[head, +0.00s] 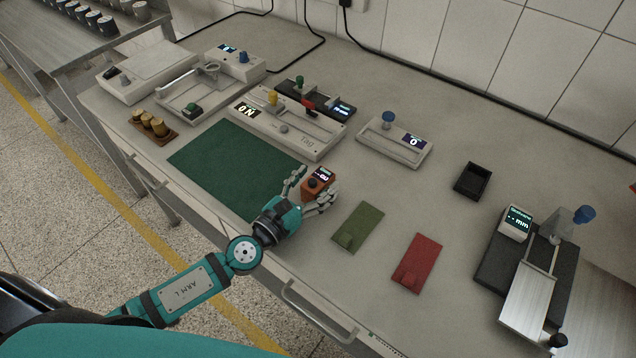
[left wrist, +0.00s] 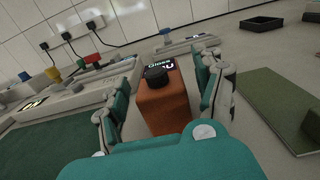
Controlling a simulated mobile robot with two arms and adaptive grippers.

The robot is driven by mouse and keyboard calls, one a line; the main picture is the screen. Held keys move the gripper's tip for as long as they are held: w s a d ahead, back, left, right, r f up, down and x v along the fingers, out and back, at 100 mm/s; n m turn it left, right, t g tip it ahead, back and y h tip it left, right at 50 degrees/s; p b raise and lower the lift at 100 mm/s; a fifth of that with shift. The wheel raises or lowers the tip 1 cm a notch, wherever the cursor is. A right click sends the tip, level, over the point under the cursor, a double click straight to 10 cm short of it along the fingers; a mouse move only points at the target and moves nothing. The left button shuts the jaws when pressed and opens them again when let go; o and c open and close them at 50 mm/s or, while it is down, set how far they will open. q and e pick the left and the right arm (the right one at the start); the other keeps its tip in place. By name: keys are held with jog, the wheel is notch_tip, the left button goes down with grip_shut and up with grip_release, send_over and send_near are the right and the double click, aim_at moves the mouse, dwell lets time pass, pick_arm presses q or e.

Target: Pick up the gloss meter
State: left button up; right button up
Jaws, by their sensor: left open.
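The gloss meter (head: 318,184) is a small orange-brown block with a black knob and a dark display on top. It stands on the bench beside the right edge of the green mat. In the left wrist view the gloss meter (left wrist: 168,100) stands upright between the fingers, with its display lettered "Gloss". My left gripper (head: 309,190) is open, its fingers on either side of the meter. In the left wrist view the gripper (left wrist: 165,95) shows a gap between the right finger and the block; contact on the left is unclear. My right gripper is not in view.
A green mat (head: 230,163) lies left of the meter. A green pad (head: 357,228) and a red pad (head: 417,263) lie to the right. Bench instruments stand behind, including a white one with a blue knob (head: 394,143). A black tray (head: 472,181) sits farther right.

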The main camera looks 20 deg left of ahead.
pick_arm(q)
jog(key=shift+w+d, duration=0.25)
jog(key=shift+w, duration=0.35)
jog(key=shift+r, duration=0.1)
grip_shut()
